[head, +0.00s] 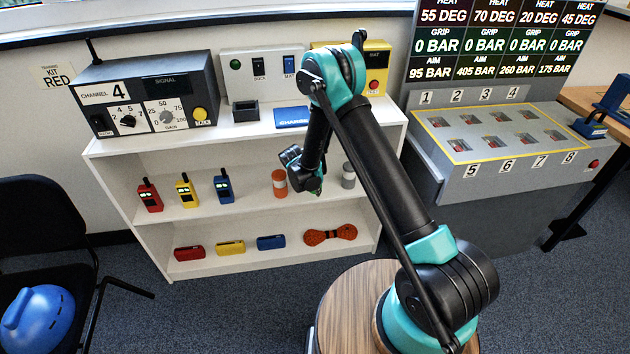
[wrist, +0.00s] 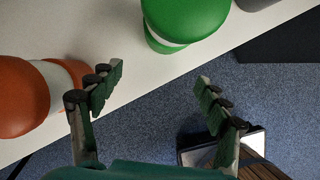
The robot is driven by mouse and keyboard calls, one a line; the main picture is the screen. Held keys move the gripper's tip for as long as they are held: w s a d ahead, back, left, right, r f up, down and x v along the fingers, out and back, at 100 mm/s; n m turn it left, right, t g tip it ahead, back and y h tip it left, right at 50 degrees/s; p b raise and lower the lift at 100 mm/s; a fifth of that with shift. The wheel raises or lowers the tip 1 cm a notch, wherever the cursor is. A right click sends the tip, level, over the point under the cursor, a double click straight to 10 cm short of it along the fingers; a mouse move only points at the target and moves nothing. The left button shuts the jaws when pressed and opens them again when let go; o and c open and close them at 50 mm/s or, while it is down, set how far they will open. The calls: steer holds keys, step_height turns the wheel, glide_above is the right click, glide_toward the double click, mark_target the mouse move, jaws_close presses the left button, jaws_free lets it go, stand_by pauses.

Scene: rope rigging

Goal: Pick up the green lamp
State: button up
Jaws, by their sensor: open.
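The green lamp (wrist: 185,18) is a short cylinder with a white band. It stands on a white shelf (wrist: 100,30) near the shelf's front edge, at the top of the wrist view. My gripper (wrist: 162,92) is open and empty, with its two fingers spread below the lamp in that view and apart from it. In the head view my arm hides nearly all of the lamp; only a small green patch (head: 318,190) shows beside the wrist, at the middle shelf of the white shelf unit (head: 240,220).
An orange lamp (wrist: 25,98) stands close to the left finger; it also shows in the head view (head: 280,183). A grey lamp (head: 348,175) stands to the right. Several radios, including a blue one (head: 223,186), stand left. The shelf above overhangs this row.

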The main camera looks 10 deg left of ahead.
steer(key=shift+w+d, duration=0.25)
steer(key=shift+w, duration=0.35)
steer(key=shift+w+d, duration=0.25)
steer(key=shift+w, duration=0.35)
steer(key=shift+w+d+f, duration=0.2)
steer(key=shift+w+d, duration=0.1)
steer(key=shift+w, duration=0.4)
steer(key=shift+w+d+f, duration=0.15)
steer(key=shift+w+d, duration=0.1)
steer(key=shift+w, duration=0.4)
steer(key=shift+w+d+f, duration=0.2)
steer(key=shift+w+d, duration=0.1)
steer(key=shift+w, duration=0.4)
steer(key=shift+c, duration=0.4)
steer(key=c, duration=1.5)
